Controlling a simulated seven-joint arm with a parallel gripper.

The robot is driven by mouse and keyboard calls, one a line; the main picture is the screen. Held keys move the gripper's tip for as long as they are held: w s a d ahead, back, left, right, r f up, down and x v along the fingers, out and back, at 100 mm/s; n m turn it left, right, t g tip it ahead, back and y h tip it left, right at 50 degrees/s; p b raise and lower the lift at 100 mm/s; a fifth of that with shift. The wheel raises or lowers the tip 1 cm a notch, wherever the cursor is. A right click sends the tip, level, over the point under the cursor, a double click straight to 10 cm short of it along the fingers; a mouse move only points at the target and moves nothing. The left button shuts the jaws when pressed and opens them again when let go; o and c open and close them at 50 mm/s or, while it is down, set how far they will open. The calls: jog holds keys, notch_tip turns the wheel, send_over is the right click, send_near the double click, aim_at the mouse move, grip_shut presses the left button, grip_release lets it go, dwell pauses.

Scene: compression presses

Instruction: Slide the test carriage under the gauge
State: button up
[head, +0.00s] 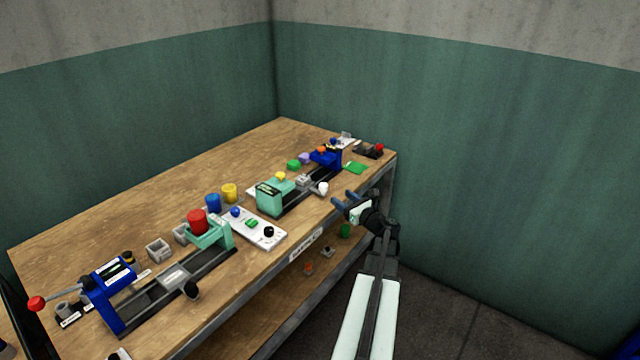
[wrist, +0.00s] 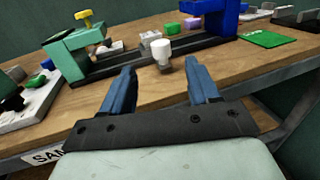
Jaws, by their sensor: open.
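On the right-hand press, a grey carriage block (head: 304,181) sits on a dark rail between a teal head (head: 270,198) and a blue head (head: 325,159). A white knob (head: 322,188) sticks out from its near side; it also shows in the wrist view (wrist: 161,50). The teal head has a dark panel and a yellow knob on top. I cannot tell which head is the gauge. My gripper (head: 346,199) is open and empty off the bench's near edge. In the wrist view its fingers (wrist: 159,72) point at the white knob, which appears between and beyond the tips.
A second press on the left has a grey carriage (head: 174,277) with a black knob (head: 191,291), a blue head (head: 109,279) and a teal head (head: 207,234). A white control panel (head: 262,229) lies between the presses. A green pad (head: 356,168) lies right of the right-hand press.

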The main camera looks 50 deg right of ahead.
send_near(311, 184)
jog(key=w+r, duration=0.1)
jog(key=w+d+r, duration=0.1)
jog(key=w, duration=0.1)
jog(key=w+d+r, duration=0.1)
jog(key=w, duration=0.1)
dwell(0.4)
grip_shut()
dwell(0.5)
